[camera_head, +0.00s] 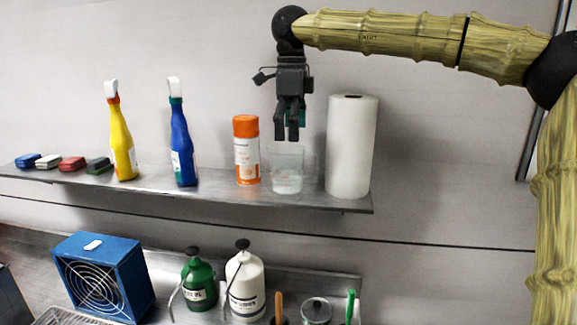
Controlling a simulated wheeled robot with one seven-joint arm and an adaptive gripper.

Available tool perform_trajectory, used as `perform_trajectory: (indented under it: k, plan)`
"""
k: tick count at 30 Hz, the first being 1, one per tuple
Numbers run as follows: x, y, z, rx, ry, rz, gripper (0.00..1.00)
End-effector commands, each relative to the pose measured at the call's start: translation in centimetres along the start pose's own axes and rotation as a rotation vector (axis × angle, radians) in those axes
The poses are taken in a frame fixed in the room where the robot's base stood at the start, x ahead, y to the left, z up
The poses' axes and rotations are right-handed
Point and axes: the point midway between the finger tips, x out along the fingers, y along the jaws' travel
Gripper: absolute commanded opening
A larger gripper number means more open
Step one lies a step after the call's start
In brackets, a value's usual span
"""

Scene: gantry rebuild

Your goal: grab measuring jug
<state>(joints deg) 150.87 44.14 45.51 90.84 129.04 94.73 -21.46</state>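The measuring jug (287,172) is a clear, see-through vessel standing upright on the upper metal shelf, between an orange-and-white can and a white paper roll. My gripper (287,134) points straight down just above the jug's rim. Its dark fingers look close together, but from this side I cannot tell how wide they are apart. The jug stands on the shelf, and I cannot tell whether the fingertips touch its rim. The jug's handle is hard to make out.
The orange-capped can (246,152) stands close left of the jug, and the paper roll (351,147) close right. Blue (181,145) and yellow (122,140) spray bottles stand farther left on the shelf (215,196). Below are a blue fan box (104,277) and green (198,282) and white (244,284) canisters.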

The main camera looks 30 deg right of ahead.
Motion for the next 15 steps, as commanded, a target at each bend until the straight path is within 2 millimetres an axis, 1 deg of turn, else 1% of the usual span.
perform_trajectory:
  k: [3, 6, 12, 15]
  plan:
    - [1.6, -0.1, 0.1, -0.001, 0.002, 0.003, 0.99]
    - [2.5, 0.0, 0.0, -0.001, 0.002, 0.002, 0.99]
    - [3.4, 0.0, -0.1, 0.001, 0.002, 0.002, 0.99]
    - [4.2, 0.1, -0.2, 0.002, 0.002, 0.003, 0.99]
